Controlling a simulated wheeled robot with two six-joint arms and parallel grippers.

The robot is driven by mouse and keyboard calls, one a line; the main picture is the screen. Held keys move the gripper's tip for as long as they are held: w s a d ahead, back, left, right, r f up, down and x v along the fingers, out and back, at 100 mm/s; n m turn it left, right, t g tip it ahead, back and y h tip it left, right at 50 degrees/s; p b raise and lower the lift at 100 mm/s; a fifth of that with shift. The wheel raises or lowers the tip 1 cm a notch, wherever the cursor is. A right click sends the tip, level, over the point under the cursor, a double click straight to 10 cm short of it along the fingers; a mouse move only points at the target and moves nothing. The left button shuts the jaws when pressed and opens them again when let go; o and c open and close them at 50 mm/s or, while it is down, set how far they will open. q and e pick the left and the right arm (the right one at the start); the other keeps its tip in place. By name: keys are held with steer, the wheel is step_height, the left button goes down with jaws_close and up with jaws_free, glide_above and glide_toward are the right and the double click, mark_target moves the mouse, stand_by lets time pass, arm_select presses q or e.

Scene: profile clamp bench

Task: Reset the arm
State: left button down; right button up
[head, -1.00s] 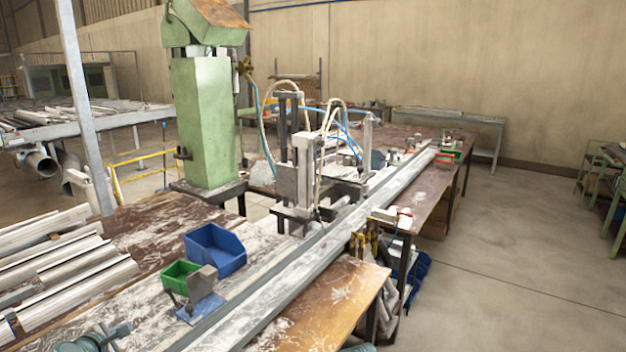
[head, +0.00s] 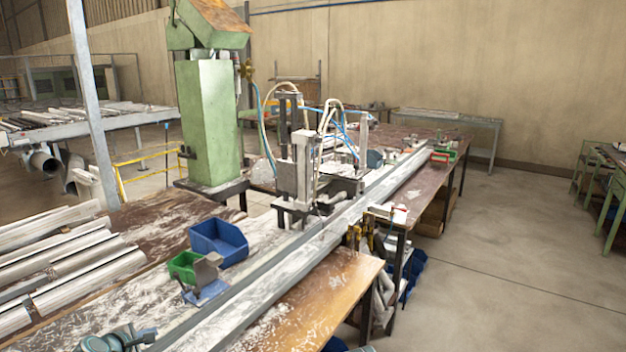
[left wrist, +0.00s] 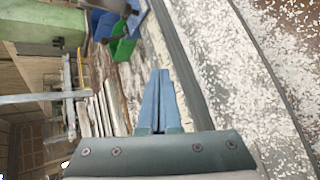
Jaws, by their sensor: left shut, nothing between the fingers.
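My left gripper (head: 138,338) shows at the bottom left edge of the head view, low over the near part of the bench. In the left wrist view its two blue fingers (left wrist: 159,100) lie together, with nothing between them. The long metal profile rail (head: 300,258) runs along the bench to the right of the gripper. The clamp unit (head: 303,175) stands upright over the rail farther back. My right gripper does not show.
A blue bin (head: 218,243) and a green bin (head: 184,265) stand on the bench beyond the left gripper. Pale profiles (head: 75,255) lie at left. A green machine column (head: 208,125) stands behind.

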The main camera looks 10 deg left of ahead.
arm_select(q)
steer(key=d+f+m+g+h, duration=0.25)
steer(key=d+m, duration=0.35)
steer(key=d, duration=0.6)
steer(key=d+f+m+g+h, duration=0.1)
steer(key=d+f+m+g, duration=0.25)
steer(key=d+m, duration=0.65)
steer(key=s+d+f+m+g+y, duration=0.1)
steer(key=s+d+m, duration=0.4)
steer(key=d, duration=0.5)
steer(key=s+d+f+m+g+y, duration=0.2)
steer(key=s+d+m+g+y, duration=0.1)
steer(key=s+d+m, duration=0.3)
steer(key=s+d+g, duration=0.1)
steer(key=s+d, duration=0.1)
steer(key=d, duration=0.1)
steer(key=shift+d+f, duration=0.2)
steer(key=shift+d, duration=0.2)
